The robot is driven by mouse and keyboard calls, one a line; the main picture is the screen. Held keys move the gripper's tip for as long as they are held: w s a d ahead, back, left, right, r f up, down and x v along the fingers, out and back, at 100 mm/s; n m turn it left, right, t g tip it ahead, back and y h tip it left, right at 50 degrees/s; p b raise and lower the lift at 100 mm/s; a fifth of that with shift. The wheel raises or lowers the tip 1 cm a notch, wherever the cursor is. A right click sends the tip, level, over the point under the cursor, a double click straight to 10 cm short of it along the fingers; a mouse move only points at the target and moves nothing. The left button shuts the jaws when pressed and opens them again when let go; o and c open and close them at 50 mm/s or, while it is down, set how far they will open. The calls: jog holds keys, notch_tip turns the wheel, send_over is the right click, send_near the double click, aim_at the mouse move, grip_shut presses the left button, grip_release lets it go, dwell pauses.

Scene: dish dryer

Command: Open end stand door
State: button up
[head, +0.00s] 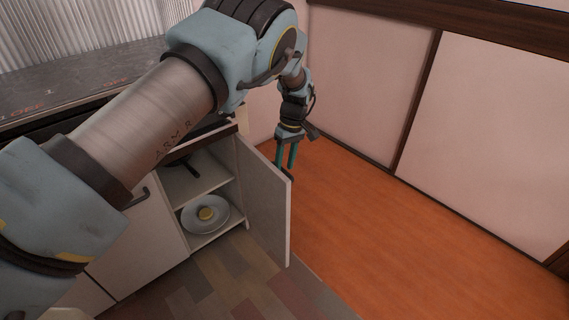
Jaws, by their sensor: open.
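The end stand door (265,205) is a pale panel standing well open at the right end of the low cabinet. It swings out toward the right, and the shelves behind it show. My gripper (287,170) points down with teal fingers at the upper outer edge of the door, on its right, far side. The fingers are apart. I cannot tell whether they touch the door. The fingertips are partly hidden by the door's top edge. My arm covers much of the cabinet's top and front.
A pale plate with a small yellow item (206,214) sits on the lower shelf. A closed cabinet front with a dark handle (137,198) is left of the opening. Orange floor (380,240) is clear at right, up to pale wall panels (490,130).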

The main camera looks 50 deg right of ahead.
notch_tip(320, 180, up, 10)
jog(key=d, duration=0.2)
jog(key=shift+s+r, duration=0.15)
jog(key=shift+r, duration=0.05)
dwell(0.5)
